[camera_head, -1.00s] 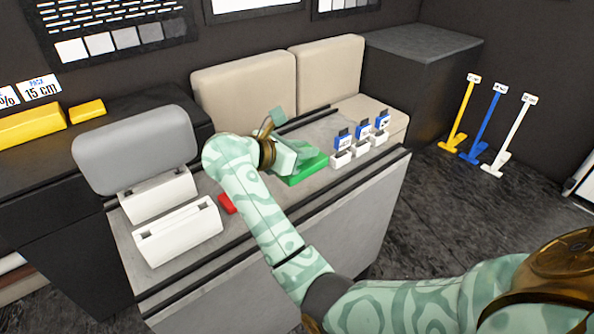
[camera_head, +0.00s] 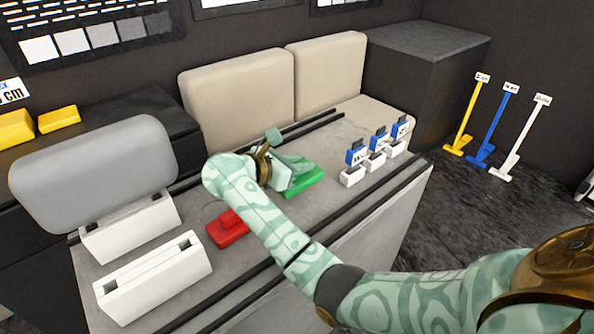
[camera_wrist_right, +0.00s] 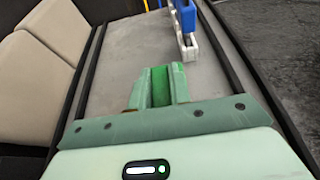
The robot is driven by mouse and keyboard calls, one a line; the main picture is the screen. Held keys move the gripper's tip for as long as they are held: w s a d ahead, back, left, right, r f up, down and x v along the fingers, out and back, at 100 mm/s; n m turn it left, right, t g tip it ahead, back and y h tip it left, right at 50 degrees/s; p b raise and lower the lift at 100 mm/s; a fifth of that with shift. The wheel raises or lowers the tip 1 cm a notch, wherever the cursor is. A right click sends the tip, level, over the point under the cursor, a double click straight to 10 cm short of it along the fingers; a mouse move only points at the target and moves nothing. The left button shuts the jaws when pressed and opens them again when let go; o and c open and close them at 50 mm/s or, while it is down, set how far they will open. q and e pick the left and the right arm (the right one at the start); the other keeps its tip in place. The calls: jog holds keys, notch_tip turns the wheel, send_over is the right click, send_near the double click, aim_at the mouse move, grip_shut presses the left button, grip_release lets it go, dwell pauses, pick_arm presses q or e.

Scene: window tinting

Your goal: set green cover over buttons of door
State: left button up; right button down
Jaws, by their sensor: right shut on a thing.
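The green cover (camera_head: 305,182) is on the grey worktop (camera_head: 335,150), toward its middle. My right gripper (camera_head: 288,172) is at its left end. In the right wrist view my right gripper (camera_wrist_right: 159,88) is shut on the green cover (camera_wrist_right: 161,80), which shows as a bright strip between the fingers. I cannot tell whether the cover still touches the worktop. My arm hides part of the worktop. I cannot make out any door buttons. My left gripper is not in view.
A red block (camera_head: 228,227) lies left of my right gripper. White slotted holders (camera_head: 155,278) stand at the left, by a grey rounded panel (camera_head: 95,170). Small white boxes with blue tags (camera_head: 377,160) stand at the right. Dark rails (camera_head: 345,205) cross the worktop.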

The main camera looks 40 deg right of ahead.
jog(key=f, duration=0.3)
jog(key=shift+w+d+f+b, duration=0.25)
jog(key=shift+d+f+b, duration=0.05)
jog(key=shift+f+b, duration=0.1)
jog(key=shift+s+a+r, duration=0.2)
jog(key=shift+s+r, duration=0.05)
jog(key=shift+r, duration=0.1)
jog(key=shift+w+f, duration=0.1)
jog(key=shift+f, duration=0.25)
jog(key=c, duration=1.3)
grip_release()
jog(key=shift+d+r, duration=0.1)
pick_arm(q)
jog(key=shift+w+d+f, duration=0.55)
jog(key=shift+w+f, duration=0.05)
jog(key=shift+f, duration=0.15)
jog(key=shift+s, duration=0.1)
